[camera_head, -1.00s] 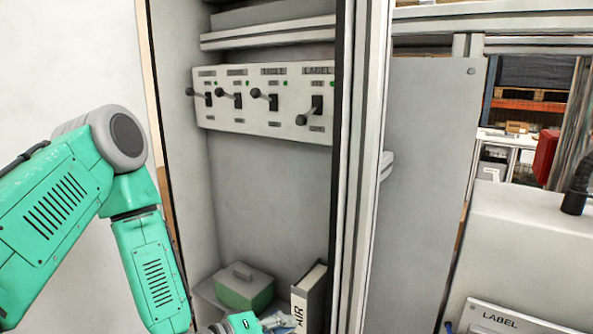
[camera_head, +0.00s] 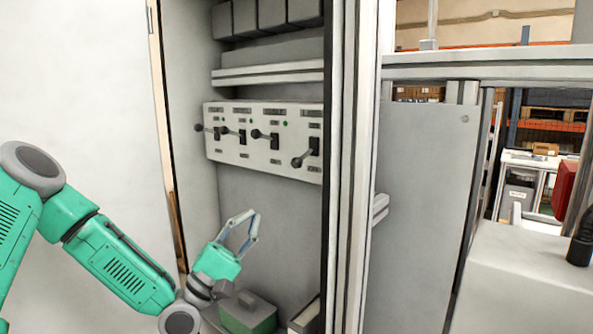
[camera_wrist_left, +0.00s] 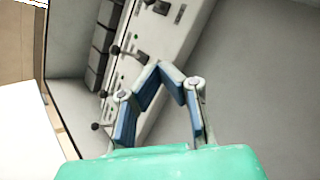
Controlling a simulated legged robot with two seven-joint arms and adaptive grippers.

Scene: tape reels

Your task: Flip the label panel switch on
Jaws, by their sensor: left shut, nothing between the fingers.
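The grey switch panel (camera_head: 262,168) is on the back wall inside the open cabinet and carries several black levers in a row. The label switch lever (camera_head: 300,160) is the rightmost; its knob hangs lower than the others and points down-left. My left gripper (camera_head: 251,214) is below the panel, apart from it, with its fingers pointing up and their tips together, holding nothing. In the left wrist view the closed fingers (camera_wrist_left: 160,66) show in front of the panel (camera_wrist_left: 160,55), with several switches beyond them. My right gripper is not in view.
A shelf ledge (camera_head: 268,75) lies above the panel. The cabinet's frame post (camera_head: 352,170) bounds it on the right.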

